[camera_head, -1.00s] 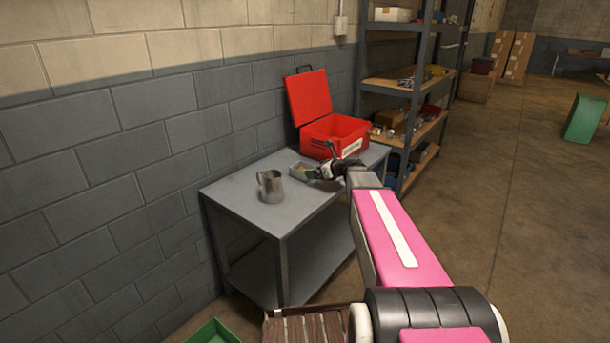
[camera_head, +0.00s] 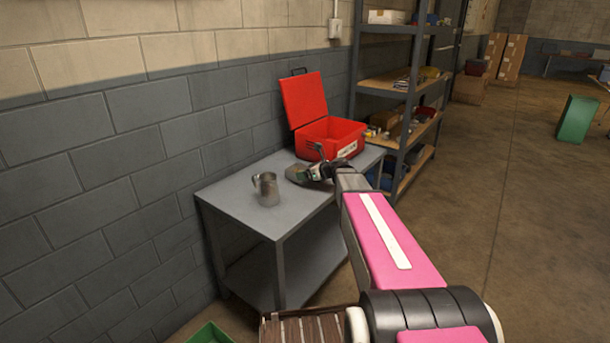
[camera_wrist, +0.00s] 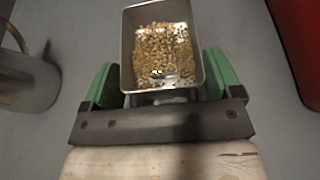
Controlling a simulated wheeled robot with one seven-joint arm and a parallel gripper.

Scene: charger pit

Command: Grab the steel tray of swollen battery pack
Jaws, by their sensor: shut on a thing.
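A small steel tray (camera_wrist: 126,50) holds loose yellow-brown granules (camera_wrist: 162,50); I see no battery pack in it. My gripper (camera_wrist: 160,84) has its green fingers on either side of the tray's near end, shut on it. In the head view the tray (camera_head: 296,175) is at the tip of my gripper (camera_head: 312,174), over the grey table (camera_head: 232,204), in front of the red case. The tray looks somewhat tilted there. I cannot tell whether it still touches the table.
A metal pitcher (camera_head: 267,190) stands on the table left of the tray; it also shows in the wrist view (camera_wrist: 25,80). An open red case (camera_head: 330,138) stands close behind the tray. A block wall (camera_head: 120,160) runs behind the table. Shelves (camera_head: 398,88) stand to the right.

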